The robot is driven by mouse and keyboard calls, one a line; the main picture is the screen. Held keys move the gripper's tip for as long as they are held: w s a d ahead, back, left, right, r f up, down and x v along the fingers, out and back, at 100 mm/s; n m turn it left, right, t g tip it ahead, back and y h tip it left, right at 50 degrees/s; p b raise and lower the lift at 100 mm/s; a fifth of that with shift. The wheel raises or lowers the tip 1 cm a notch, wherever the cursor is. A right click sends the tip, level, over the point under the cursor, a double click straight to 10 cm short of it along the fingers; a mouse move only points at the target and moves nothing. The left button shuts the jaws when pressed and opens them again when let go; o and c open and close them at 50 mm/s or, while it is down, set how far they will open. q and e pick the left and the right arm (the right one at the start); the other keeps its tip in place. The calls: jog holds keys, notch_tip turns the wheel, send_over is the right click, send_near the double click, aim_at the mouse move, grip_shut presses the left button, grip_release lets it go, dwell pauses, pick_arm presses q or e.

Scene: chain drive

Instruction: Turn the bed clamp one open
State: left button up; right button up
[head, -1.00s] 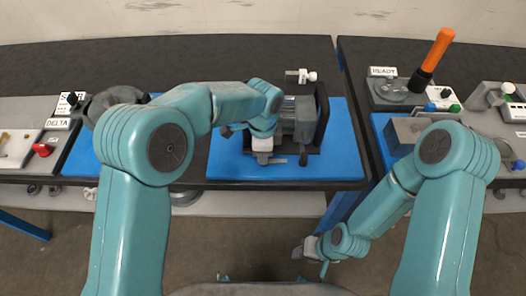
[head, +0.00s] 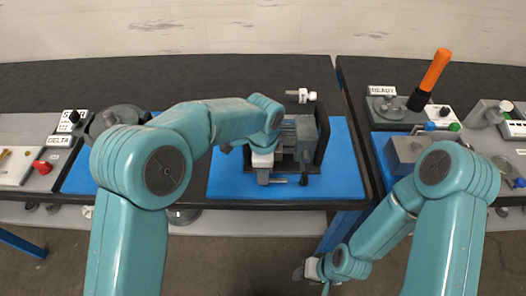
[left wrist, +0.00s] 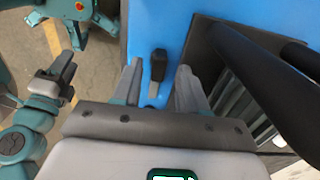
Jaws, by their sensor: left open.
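A small clamp lever with a black grip (head: 304,179) and a grey metal part lies at the front of the grey and black machine (head: 306,133) on the blue mat. In the left wrist view the black grip (left wrist: 158,65) shows between and just beyond my fingertips. My left gripper (head: 264,178) is open at the machine's front, left of the grip. Its two fingers (left wrist: 160,80) stand apart in the left wrist view, with nothing held between them. Whether either finger touches the lever is unclear. My right gripper (head: 306,271) hangs low in front of the tables; its fingers are too small to judge.
A black bar (left wrist: 265,85) and the machine's dark side stand close to the right finger in the left wrist view. Blue mat (head: 342,170) is free right of the machine. An orange-handled tool (head: 434,70) stands on the right table near a grey block (head: 415,150).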

pick_arm(q)
notch_tip(320, 180, up, 15)
jog(key=shift+r, duration=0.15)
jog(key=shift+s, duration=0.15)
dwell(0.5)
